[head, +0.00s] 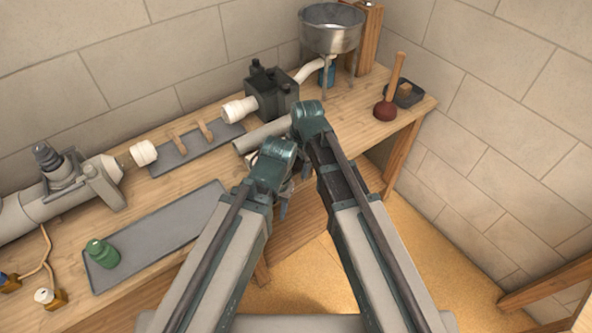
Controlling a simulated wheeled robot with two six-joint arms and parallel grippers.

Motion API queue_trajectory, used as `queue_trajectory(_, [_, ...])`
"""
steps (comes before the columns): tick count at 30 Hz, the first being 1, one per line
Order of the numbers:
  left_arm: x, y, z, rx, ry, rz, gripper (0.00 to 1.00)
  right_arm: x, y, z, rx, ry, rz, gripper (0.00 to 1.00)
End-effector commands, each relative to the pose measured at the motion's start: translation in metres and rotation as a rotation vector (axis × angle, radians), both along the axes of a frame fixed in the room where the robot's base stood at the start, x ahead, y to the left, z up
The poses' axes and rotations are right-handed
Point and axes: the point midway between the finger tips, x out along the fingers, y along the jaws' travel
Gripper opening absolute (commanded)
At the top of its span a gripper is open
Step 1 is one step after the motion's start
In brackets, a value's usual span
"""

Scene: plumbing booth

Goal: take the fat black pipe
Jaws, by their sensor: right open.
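I see no fat black pipe in the head view; my arms cover part of the bench. A light grey pipe (262,135) lies on the bench, in front of a dark grey pump-like block, its right end close to my arms. My right gripper (285,204) shows only in small part between my two arms, near the bench's front edge. It is open, and I see nothing held in it. My left arm comes in from the left, and its gripper is hidden behind the arm's links.
Stone walls stand behind and at right.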

Motion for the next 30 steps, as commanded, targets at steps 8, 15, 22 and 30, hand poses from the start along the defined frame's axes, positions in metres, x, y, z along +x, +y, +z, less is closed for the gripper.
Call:
queue_trajectory(8, [0.0000,0.0000,-0.0154,0.000,0.000,0.000,0.50,0.0023,0.0022,-0.0154,0.000,0.000,0.000,1.00])
queue_trajectory(15, [0.0000,0.0000,-0.0149,0.000,0.000,0.000,0.50,0.0022,0.0021,-0.0149,0.000,0.000,0.000,0.77])
queue_trajectory(22, [0.0000,0.0000,-0.0149,0.000,0.000,0.000,0.50,0.0022,0.0021,-0.0149,0.000,0.000,0.000,0.35])
queue_trajectory(30, [0.0000,0.0000,-0.0149,0.000,0.000,0.000,0.50,0.0023,0.0020,-0.0149,0.000,0.000,0.000,0.05])
